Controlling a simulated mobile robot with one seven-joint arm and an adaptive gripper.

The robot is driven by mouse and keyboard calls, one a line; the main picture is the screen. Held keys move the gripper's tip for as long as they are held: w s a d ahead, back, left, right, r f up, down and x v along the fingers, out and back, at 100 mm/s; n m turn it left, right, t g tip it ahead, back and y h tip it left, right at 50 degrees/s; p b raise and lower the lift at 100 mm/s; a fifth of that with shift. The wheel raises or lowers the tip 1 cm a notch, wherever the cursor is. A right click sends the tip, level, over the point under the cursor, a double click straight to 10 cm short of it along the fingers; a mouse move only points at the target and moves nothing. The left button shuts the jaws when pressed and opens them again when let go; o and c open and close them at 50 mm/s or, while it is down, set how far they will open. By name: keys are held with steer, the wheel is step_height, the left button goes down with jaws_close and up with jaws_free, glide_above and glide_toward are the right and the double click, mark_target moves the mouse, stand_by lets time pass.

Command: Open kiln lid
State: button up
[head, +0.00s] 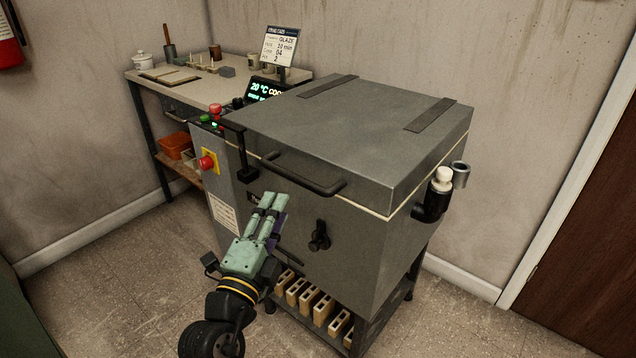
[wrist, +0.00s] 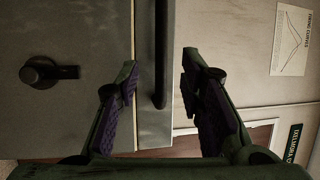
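The grey kiln (head: 290,225) has its flat lid (head: 370,115) down, with a pale seam beneath it. A black bar handle (head: 305,177) is on the lid's front. My gripper (head: 275,198) is open in front of the kiln, below the handle in the head view and apparently apart from it. In the wrist view my gripper (wrist: 160,65) has its two purple-padded fingers spread, with the handle (wrist: 161,60) lined up in the gap. I cannot tell how far ahead the handle is. A black latch knob (head: 319,236) is on the kiln front, also in the wrist view (wrist: 40,72).
A control box with a red button (head: 207,162) is on the kiln's left. A worktable (head: 220,92) with tools and pots stands behind left. A vent fitting (head: 435,195) projects at right. The space above the lid looks clear.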

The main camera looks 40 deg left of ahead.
mark_target(291, 179)
steer(key=p+x, duration=0.2)
steer(key=x, duration=0.2)
steer(key=p+x, duration=0.2)
steer(key=x, duration=0.2)
steer(key=shift+w+a+r, duration=0.3)
steer(key=shift+w+a, duration=0.25)
steer(key=shift+w, duration=0.45)
steer(key=shift+c, duration=0.2)
jaws_close()
